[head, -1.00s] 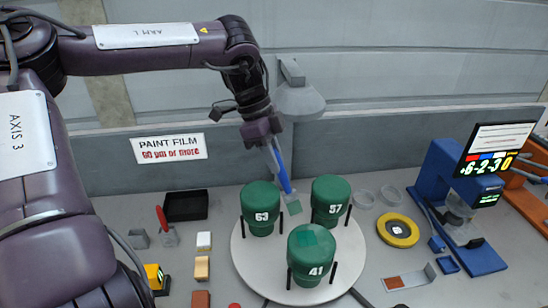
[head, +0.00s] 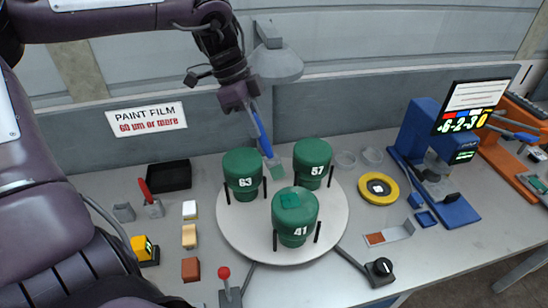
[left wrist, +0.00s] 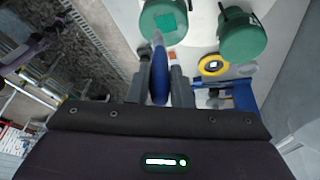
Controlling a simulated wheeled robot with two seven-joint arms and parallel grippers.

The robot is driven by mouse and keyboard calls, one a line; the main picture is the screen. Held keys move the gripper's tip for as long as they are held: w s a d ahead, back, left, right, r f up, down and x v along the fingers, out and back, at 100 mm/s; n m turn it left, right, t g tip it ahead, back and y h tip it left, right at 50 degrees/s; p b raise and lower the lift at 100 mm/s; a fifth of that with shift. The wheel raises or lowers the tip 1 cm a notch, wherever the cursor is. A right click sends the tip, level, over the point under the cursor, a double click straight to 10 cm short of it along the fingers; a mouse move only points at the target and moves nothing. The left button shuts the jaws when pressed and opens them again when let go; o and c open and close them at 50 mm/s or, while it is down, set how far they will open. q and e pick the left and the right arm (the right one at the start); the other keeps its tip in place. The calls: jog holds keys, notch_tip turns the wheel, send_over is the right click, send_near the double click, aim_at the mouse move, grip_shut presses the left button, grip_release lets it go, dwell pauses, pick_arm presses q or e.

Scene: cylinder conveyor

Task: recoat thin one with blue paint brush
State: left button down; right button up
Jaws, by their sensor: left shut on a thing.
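Three green cylinders stand on a round white turntable (head: 232,228). They are marked 63 (head: 243,170), 57 (head: 312,160) and 41 (head: 294,218). Cylinder 41 is nearest and has a brighter green square patch on its top. My left gripper (head: 253,106) is shut on the blue handle of the paint brush (head: 263,135). The brush tip looks green and hangs between cylinders 63 and 57, apart from 41. In the left wrist view the brush (left wrist: 159,80) sits between the fingers, its tip overlapping a patched green cylinder (left wrist: 160,35); contact cannot be told. My right gripper is out of view.
A paint film sign reading 60 um or more (head: 150,118) is on the back wall. A lamp (head: 274,65) overhangs the turntable. A black tray (head: 168,176) and small blocks are left. A yellow ring (head: 378,188) and a blue gauge stand (head: 455,205) are right. A black knob (head: 381,269) is in front.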

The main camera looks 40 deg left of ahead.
aim_at(267, 147)
pick_arm(q)
jog(key=d+r+p, duration=0.1)
jog(key=s+d+r, duration=0.1)
jog(key=shift+s+d+r+p, duration=0.15)
jog(key=shift+s+r+p, duration=0.1)
jog(key=shift+r+p, duration=0.1)
jog(key=shift+s+d, duration=0.25)
notch_tip(267, 147, down, 5)
